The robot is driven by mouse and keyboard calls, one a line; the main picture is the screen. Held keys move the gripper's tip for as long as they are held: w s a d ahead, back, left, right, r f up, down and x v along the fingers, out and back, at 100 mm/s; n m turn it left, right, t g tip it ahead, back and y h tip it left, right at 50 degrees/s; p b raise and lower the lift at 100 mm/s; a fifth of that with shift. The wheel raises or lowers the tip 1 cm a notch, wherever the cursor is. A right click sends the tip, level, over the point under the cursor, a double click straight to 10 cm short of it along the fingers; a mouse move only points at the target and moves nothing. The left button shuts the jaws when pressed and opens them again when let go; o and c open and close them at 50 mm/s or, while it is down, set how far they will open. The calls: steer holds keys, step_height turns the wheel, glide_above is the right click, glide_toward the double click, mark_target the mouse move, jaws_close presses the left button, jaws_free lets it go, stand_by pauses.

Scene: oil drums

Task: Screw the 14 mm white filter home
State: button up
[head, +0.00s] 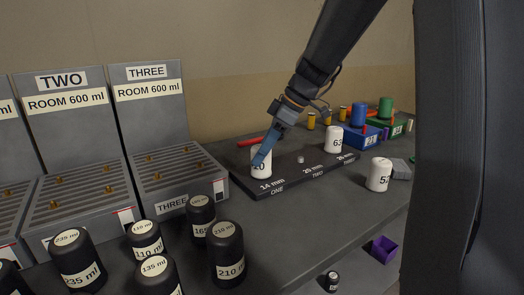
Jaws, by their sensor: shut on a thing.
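A white filter (265,167) stands upright at the station marked 14 mm, ONE, on the dark board (318,171); its label is partly covered and reads "20". My gripper (261,157) comes down from above right at a slant, its blue fingers shut on this filter. Whether the filter's base is seated is too small to tell. A bare light stud (300,159) shows at station TWO, marked 20 mm. Another white filter (334,140), labelled with a number starting "63", stands at the third station. A third white filter (379,175), marked "52", stands on the bench right of the board.
Several black cans (227,252) stand at the front left, before the grey racks TWO (75,190) and THREE (180,165). A red rod (249,142) lies behind the board. Blue (362,141) and green (398,130) bins are at the back right.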

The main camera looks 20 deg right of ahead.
steer(key=shift+s+d+f, duration=0.1)
steer(key=shift+s, duration=0.05)
steer(key=m, duration=0.2)
steer(key=m+t+h, duration=0.1)
steer(key=m, duration=0.1)
steer(key=shift+s+t+p, duration=0.15)
steer(key=shift+t+p, duration=0.15)
steer(key=shift+p, duration=0.05)
steer(key=shift+m+t+h+p, duration=0.3)
steer(key=shift+m+h+p, duration=0.25)
steer(key=shift+m, duration=0.55)
steer(key=shift+m+h+p, duration=0.25)
steer(key=shift+m+p, duration=0.25)
steer(key=shift+p, duration=0.05)
steer(key=m+p, duration=0.1)
steer(key=p, duration=0.1)
steer(key=m+t+h+p, duration=0.1)
steer(key=p, duration=0.1)
steer(key=shift+s+a+m+p, duration=0.1)
steer(key=shift+a+m+p, duration=0.1)
steer(key=shift+m+p, duration=0.15)
steer(key=shift+m+h+p, duration=0.3)
steer(key=shift+m+p, duration=0.15)
steer(key=shift+p, duration=0.55)
steer(key=m+p, duration=0.1)
steer(key=p, duration=0.4)
steer(key=shift+h, duration=0.4)
